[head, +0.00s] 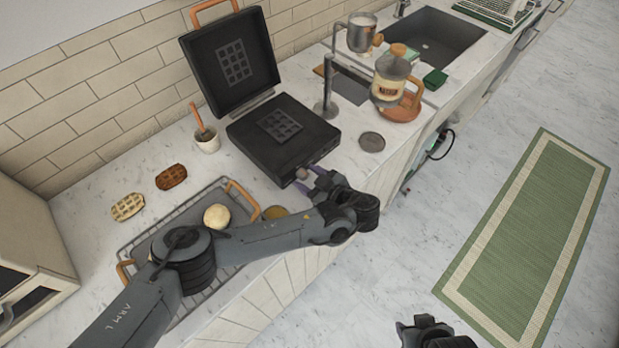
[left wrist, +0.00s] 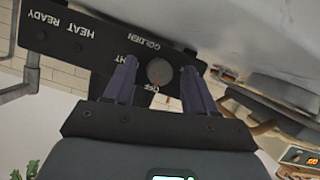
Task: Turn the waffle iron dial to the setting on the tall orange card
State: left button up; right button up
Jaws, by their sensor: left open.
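The black waffle iron (head: 283,138) stands open on the counter, its lid tilted up at the back. Its round dial (left wrist: 160,72) is on the front panel, with GOLDEN, OFF and a partly hidden label around it. My left gripper (head: 306,177) is at the panel, open, with one finger on each side of the dial. I cannot tell whether the fingers touch it. The dial's pointer is not clear. I cannot make out a tall orange card in either view. My right gripper (head: 428,330) is at the bottom edge of the head view, partly cut off.
A wire rack (head: 150,238) with a dough ball (head: 216,216) lies under my left arm. Two waffles (head: 128,207) and a small cup (head: 206,141) stand left of the iron.

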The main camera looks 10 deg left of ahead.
pick_arm(q)
jog(key=shift+c, duration=0.5)
grip_shut()
jog(key=shift+w+d+m+g+y, duration=0.1)
jog(key=shift+m+g+y, duration=0.4)
jog(key=shift+m, duration=0.6)
jog(key=shift+m+g+y+b, duration=0.45)
jog(key=shift+m+g, duration=0.25)
jog(key=shift+m, duration=0.5)
jog(key=shift+w, duration=0.1)
jog(key=shift+o, duration=0.5)
grip_release()
